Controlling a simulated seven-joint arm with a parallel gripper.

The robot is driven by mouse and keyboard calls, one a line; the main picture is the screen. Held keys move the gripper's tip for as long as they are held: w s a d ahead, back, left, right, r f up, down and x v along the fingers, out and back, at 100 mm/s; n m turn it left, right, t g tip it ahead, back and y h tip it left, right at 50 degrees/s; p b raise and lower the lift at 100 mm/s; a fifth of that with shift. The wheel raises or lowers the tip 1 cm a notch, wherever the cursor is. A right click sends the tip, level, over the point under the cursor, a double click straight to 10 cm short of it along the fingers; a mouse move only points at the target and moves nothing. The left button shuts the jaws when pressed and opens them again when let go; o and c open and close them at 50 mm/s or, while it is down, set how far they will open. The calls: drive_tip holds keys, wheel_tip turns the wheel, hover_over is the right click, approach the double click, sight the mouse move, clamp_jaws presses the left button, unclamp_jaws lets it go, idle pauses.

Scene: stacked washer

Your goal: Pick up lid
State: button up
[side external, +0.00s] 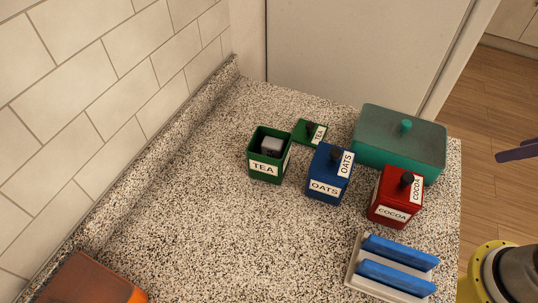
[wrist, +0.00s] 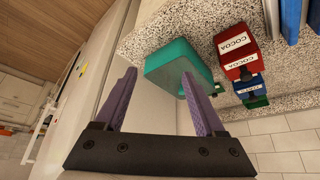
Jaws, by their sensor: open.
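The lid (side external: 309,131), green and labelled TEA with a dark knob, lies on the counter. It is just behind and right of the open green TEA canister (side external: 266,169), which has a grey block inside. My gripper (wrist: 158,73) is open and empty, its two purple fingers spread in the wrist view. In the side view only one purple finger shows at the right edge, off the counter and well right of the lid. In the wrist view something green (wrist: 256,102) shows behind the other canisters; I cannot tell lid from canister there.
A teal lidded box (side external: 398,146), a blue OATS canister (side external: 327,185) and a red COCOA canister (side external: 390,205) stand right of the lid. A white rack with blue bars (side external: 398,262) is in front. A tiled wall (side external: 110,80) runs along the left.

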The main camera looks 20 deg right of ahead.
drive_tip(key=o, duration=0.4)
drive_tip(key=shift+o, duration=0.2)
